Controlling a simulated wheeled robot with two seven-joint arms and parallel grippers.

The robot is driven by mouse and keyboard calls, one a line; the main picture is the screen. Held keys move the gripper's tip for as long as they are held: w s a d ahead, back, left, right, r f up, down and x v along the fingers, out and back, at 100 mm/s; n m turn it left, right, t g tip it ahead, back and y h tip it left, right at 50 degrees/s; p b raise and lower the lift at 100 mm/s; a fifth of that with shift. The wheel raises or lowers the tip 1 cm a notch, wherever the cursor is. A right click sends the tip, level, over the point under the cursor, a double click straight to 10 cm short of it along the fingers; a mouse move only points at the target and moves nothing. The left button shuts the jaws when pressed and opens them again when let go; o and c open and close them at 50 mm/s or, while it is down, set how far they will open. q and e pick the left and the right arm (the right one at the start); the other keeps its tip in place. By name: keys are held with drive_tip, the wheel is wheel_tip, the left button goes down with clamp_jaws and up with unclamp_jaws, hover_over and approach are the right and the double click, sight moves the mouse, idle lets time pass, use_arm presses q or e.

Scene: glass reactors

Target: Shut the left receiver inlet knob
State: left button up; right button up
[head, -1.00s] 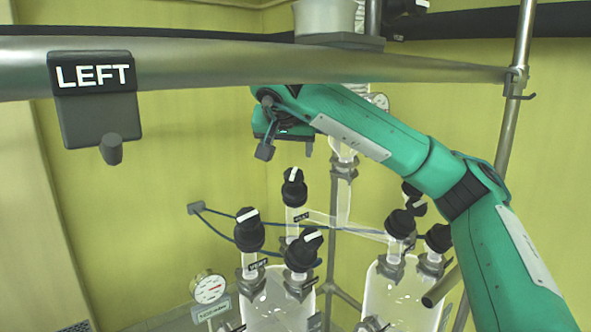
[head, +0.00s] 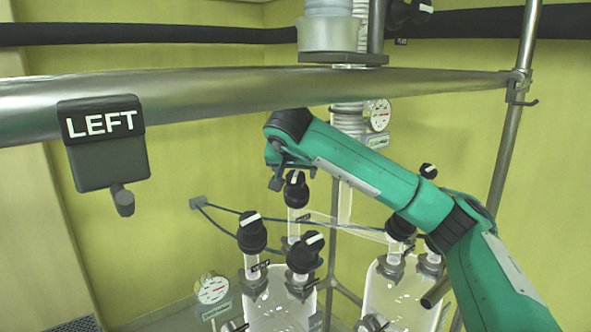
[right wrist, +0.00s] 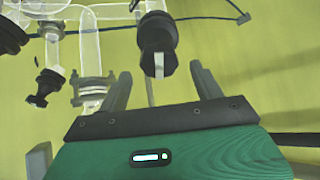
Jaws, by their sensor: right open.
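A black knob with a white stripe (head: 296,188) stands on a glass neck of the left glass vessel (head: 282,312). Two more black knobs, one at the left (head: 251,233) and one at the front (head: 305,252), stand on the same vessel. The small labels by them cannot be read. My right gripper (head: 290,172) is just above and behind the rear knob, partly hidden by its own arm. In the right wrist view it is open (right wrist: 160,74), with a black striped knob (right wrist: 157,45) seen between and beyond its fingers. My left gripper is out of view.
A thick metal rail (head: 220,93) with a hanging LEFT sign (head: 104,145) crosses above the vessels. A right vessel (head: 400,300) with black knobs stands beside my right arm. A gauge (head: 212,289) sits low at the left. A blue cable runs behind the knobs.

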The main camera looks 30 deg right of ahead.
sight(295, 176)
drive_tip(key=p+x, duration=0.1)
drive_tip(key=x, duration=0.3)
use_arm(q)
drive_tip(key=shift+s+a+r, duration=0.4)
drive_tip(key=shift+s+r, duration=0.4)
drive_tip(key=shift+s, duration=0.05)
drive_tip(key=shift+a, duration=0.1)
use_arm(e)
drive_tip(key=shift+c, duration=0.5)
drive_tip(key=c, duration=0.9)
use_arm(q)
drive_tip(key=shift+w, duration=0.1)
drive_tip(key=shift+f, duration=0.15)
